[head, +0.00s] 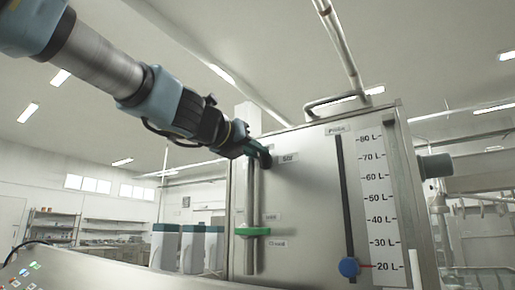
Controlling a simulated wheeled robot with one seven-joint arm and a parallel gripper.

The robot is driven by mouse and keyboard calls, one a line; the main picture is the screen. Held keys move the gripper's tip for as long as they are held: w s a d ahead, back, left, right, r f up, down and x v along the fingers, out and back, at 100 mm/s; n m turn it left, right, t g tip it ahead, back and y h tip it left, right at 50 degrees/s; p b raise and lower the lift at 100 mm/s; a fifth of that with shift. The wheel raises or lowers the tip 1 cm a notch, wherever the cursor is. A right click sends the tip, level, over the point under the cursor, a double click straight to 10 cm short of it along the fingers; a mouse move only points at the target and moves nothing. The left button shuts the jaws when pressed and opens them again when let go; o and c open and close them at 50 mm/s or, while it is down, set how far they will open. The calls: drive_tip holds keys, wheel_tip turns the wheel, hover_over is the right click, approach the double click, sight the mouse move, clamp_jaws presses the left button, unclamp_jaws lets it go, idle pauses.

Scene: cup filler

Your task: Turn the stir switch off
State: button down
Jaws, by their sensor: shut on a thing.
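A steel cabinet (310,215) fills the right middle of the head view. Two upright bars run down its left part. My gripper (260,152) reaches in from the upper left and is shut on a dark green handle (266,159) at the top of these bars. A small label (289,157) is just right of it, its word too small to read surely. A bright green crosspiece (252,232) sits lower on the bars, between two small labels (273,217). I cannot tell for sure which part is the stir switch. My gripper partly hides the handle.
A long slot with a blue knob (349,267) near 20 L stands beside a litre scale (378,205). Pipes (342,45) rise above the cabinet. Several grey bins (165,246) stand behind it at the left, with shelves (70,226) farther back.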

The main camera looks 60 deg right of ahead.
drive_tip(key=shift+w+f+n+p, duration=0.3)
drive_tip(key=shift+n+p, duration=0.6)
drive_tip(key=shift+n, duration=1.65)
drive_tip(key=shift+w+f+n+p, duration=0.25)
drive_tip(key=shift+n+p, duration=0.6)
drive_tip(key=shift+n, duration=1.65)
drive_tip(key=shift+w+f+n+p, duration=0.3)
drive_tip(key=shift+n+p, duration=0.6)
drive_tip(key=shift+n, duration=1.65)
drive_tip(key=shift+s+f, duration=0.1)
drive_tip(key=c, duration=0.9)
unclamp_jaws()
drive_tip(key=shift+a, duration=0.1)
drive_tip(key=a, duration=1)
drive_tip(key=shift+a+b, duration=0.3)
